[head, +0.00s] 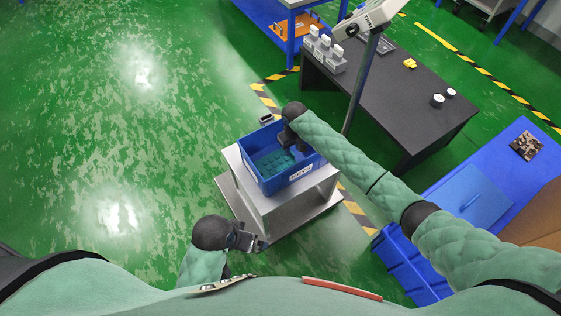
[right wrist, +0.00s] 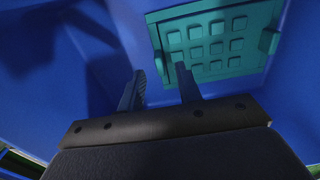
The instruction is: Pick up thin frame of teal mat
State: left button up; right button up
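The teal mat (head: 274,163) lies inside a blue bin (head: 296,180), on its floor. In the right wrist view the mat (right wrist: 215,42) shows a thin raised frame around several square pads, with a tab at its right side. My right gripper (head: 290,142) reaches down into the bin at its far right side. Its two fingers (right wrist: 160,78) stand apart with nothing clamped. In the wrist view one fingertip overlaps the mat's near left corner and the other lies left of the frame; contact is unclear. My left gripper (head: 246,240) is empty-looking beside the stand; its fingers are too small to judge.
The bin stands on a light grey stand (head: 240,183). A black table (head: 415,100) with small white items is behind, with a grey post (head: 360,85) near its edge. A blue table (head: 500,180) is at right. Green floor is open at left.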

jog(key=shift+f, duration=1.2)
grip_shut()
pick_arm(q)
jog(key=shift+s+a+r, duration=0.1)
jog(key=shift+a+r, duration=0.1)
pick_arm(e)
jog(key=shift+r, duration=0.15)
pick_arm(q)
jog(key=shift+w+d+r+p, duration=0.1)
jog(key=shift+d+r+p, duration=0.2)
jog(key=shift+r+p, duration=0.45)
jog(key=shift+w+d+r+p, duration=0.15)
jog(key=shift+d+r+p, duration=0.1)
jog(key=shift+r+p, duration=0.45)
jog(key=shift+w+d+r+p, duration=0.1)
jog(key=shift+d+r+p, duration=0.2)
jog(key=shift+r+p, duration=0.45)
pick_arm(e)
notch_tip(320, 180, up, 23)
pick_arm(q)
jog(key=shift+f, duration=0.2)
